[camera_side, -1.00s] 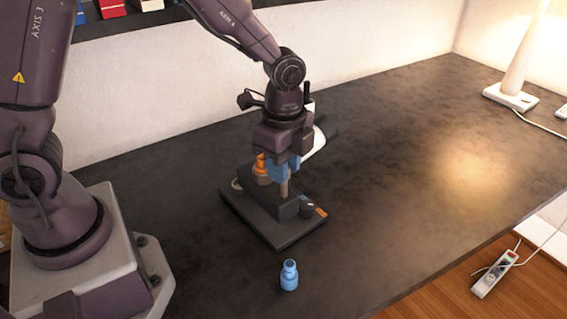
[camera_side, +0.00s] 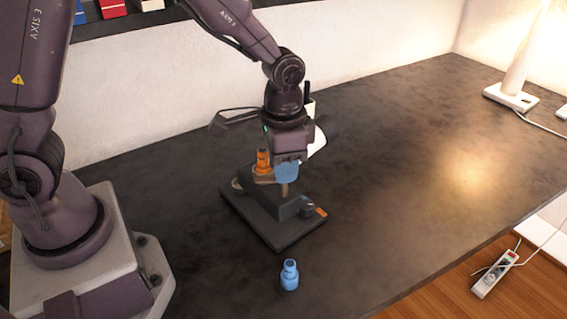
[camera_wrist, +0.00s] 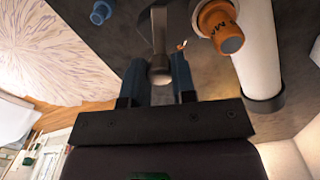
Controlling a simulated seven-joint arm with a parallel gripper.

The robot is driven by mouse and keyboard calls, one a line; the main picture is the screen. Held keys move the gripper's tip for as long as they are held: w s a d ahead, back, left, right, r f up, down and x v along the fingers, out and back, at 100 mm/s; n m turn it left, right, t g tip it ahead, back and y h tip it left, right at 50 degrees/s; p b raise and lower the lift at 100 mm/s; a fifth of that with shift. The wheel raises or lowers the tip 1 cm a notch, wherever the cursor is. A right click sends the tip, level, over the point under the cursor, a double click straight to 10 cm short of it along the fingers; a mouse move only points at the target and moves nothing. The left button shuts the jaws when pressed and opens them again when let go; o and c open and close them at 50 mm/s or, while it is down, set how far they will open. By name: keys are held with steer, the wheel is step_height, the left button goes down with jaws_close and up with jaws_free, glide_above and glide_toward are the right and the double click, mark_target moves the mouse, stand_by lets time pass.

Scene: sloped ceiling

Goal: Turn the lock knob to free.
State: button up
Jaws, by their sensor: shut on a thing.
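A dark device (camera_side: 275,232) with a flat base lies mid-table, with a raised black block on it. A small black knob (camera_side: 307,210) sits at its front right, beside an orange label (camera_side: 321,212). I cannot tell whether this is the lock knob. My gripper (camera_side: 286,172) points down over the block, its blue fingers shut on an upright grey-brown post (camera_side: 284,190) that stands on it. In the wrist view the post's rounded top (camera_wrist: 159,75) sits between the fingertips. The post's upper part is hidden in the side view.
An orange cylinder (camera_side: 263,163) stands close beside my fingers; it also shows in the wrist view (camera_wrist: 222,30). A white cylinder (camera_wrist: 258,60) lies behind. A blue bottle-like piece (camera_side: 289,275) stands in front of the device. The table's right half is clear up to a lamp (camera_side: 510,97).

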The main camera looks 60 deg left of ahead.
mark_target(270, 181)
steer(key=n, duration=0.6)
steer(key=shift+n, duration=0.3)
steer(key=shift+w, duration=0.1)
stand_by(0.3)
steer(key=shift+r, duration=0.1)
steer(key=o, duration=0.9)
steer(key=shift+o, duration=0.2)
step_height(270, 181, up, 13)
steer(key=s+a+r+m+t, duration=0.1)
steer(key=s+a+r+t, duration=0.1)
steer(key=s, duration=0.5)
steer(key=s+a+r+m+t, duration=0.1)
steer(key=s+a+r+t, duration=0.1)
steer(key=s, duration=0.6)
steer(key=shift+a+m+t, duration=0.4)
steer(key=shift+a+t, duration=0.4)
steer(key=shift+a, duration=0.45)
